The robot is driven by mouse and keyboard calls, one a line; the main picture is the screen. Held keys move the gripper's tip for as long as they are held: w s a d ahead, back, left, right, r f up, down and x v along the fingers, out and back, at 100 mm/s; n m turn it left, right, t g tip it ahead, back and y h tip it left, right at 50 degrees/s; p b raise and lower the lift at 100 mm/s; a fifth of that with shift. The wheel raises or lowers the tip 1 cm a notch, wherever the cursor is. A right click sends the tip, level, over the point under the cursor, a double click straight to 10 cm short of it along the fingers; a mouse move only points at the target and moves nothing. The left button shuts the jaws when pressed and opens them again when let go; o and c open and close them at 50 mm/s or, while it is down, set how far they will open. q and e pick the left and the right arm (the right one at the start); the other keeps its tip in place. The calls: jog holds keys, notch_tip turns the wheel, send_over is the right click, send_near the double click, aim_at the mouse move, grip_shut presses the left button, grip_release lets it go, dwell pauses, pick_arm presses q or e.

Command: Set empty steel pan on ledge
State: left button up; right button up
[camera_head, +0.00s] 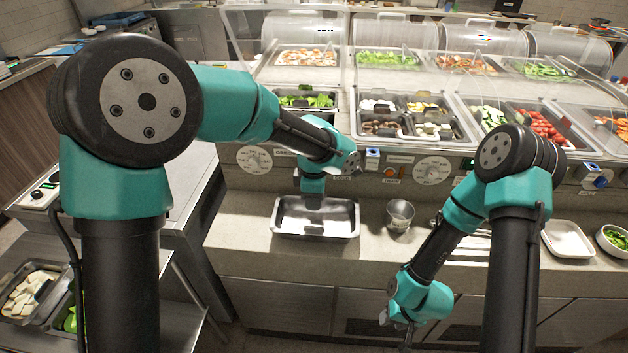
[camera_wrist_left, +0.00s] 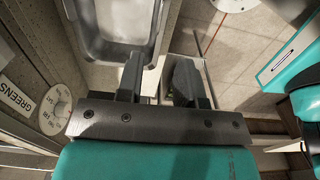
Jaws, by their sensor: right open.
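The empty steel pan (camera_head: 290,222) sits on the counter ledge (camera_head: 240,215) below the dials, with nothing in it. In the left wrist view the pan (camera_wrist_left: 112,30) fills the top left. My left gripper (camera_head: 313,204) points down at the pan. In the wrist view, the fingers of my left gripper (camera_wrist_left: 160,82) are apart, with the pan's rim between or beside them. Whether they touch it cannot be told. My right gripper (camera_head: 404,338) hangs low in front of the counter, open and empty; its fingertips are partly hidden.
A small metal cup (camera_head: 399,215) stands right of the pan. A white tray (camera_head: 568,239) and a bowl of greens (camera_head: 614,239) are further right. Food wells (camera_head: 411,117) under clear covers lie behind. The ledge left of the pan is clear.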

pick_arm(q)
notch_tip(320, 180, up, 6)
jog(key=shift+f, duration=0.1)
dwell(0.8)
jog(key=s+a+f+g+h, duration=0.1)
jog(key=s+a+f, duration=0.15)
jog(key=f, duration=0.45)
jog(key=s+a+f+g, duration=0.1)
jog(key=s+a+f, duration=0.15)
jog(key=f, duration=0.45)
jog(key=s+a+f+g+h, duration=0.1)
jog(key=s+a+f, duration=0.1)
jog(key=a+f, duration=0.35)
jog(key=s+a+f+m+t+h, duration=0.1)
jog(key=s+a+f+m+t, duration=0.1)
jog(key=s+a+f+m, duration=0.4)
jog(key=s+a+f+m+t, duration=0.1)
jog(key=s+a+f+m, duration=0.5)
jog(key=f+m, duration=0.3)
notch_tip(320, 180, down, 2)
jog(key=shift+f+t+h, duration=0.2)
jog(key=shift+t+h, duration=0.2)
